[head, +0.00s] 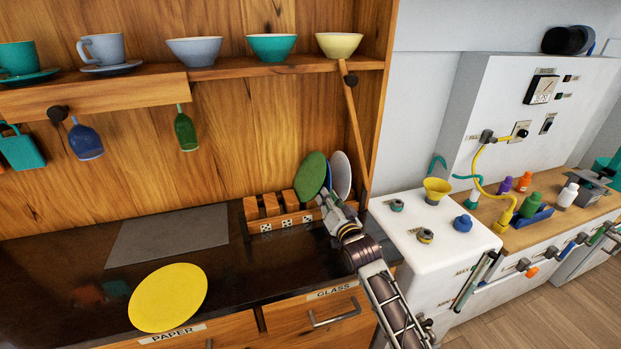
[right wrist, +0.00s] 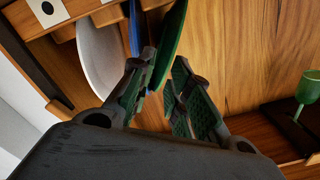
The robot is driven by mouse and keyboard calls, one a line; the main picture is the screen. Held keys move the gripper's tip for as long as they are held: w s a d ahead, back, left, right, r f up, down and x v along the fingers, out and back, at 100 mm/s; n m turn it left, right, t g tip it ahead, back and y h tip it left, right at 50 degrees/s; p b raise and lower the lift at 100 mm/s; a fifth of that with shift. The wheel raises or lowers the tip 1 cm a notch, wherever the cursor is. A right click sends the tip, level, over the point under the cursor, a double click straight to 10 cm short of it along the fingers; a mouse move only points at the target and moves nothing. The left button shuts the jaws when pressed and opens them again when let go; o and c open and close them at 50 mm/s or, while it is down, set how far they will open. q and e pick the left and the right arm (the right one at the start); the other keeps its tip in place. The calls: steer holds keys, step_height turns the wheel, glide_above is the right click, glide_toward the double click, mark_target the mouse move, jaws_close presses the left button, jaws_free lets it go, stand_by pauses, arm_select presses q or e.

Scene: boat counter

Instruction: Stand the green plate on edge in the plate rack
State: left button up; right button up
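The green plate (head: 311,175) stands on edge in the wooden plate rack (head: 254,227), leaning slightly, left of a blue plate and a white plate. My right gripper (head: 329,203) is at the right end of the rack, by the lower part of the plates. In the right wrist view, the green plate's (right wrist: 173,42) edge comes down between my right gripper's fingers (right wrist: 165,72), close to the left finger. A gap shows towards the right finger, so the gripper looks open. The plate's foot in the rack is hidden. My left gripper is out of view.
A yellow plate (head: 168,298) lies on the dark counter, in front of a grey mat (head: 168,235). A white plate (head: 341,174) stands at the rack's right end, near a slanted wooden post (head: 355,125). A white unit (head: 440,262) stands right of my arm.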

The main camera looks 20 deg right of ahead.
mark_target(320, 187)
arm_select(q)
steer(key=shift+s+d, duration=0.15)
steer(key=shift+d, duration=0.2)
arm_select(e)
steer(key=shift+w+a, duration=0.1)
steer(key=shift+w, duration=1.3)
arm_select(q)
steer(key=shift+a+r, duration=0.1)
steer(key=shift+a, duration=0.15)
arm_select(e)
steer(key=shift+w, duration=0.15)
steer(key=shift+w+r, duration=0.15)
steer(key=shift+w, duration=0.35)
steer(key=shift+w+p, duration=0.4)
steer(key=shift+w, duration=0.3)
steer(key=shift+w+a+r, duration=0.1)
steer(key=shift+w, duration=0.95)
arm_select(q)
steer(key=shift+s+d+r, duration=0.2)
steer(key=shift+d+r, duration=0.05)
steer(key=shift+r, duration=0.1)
arm_select(e)
jaws_close()
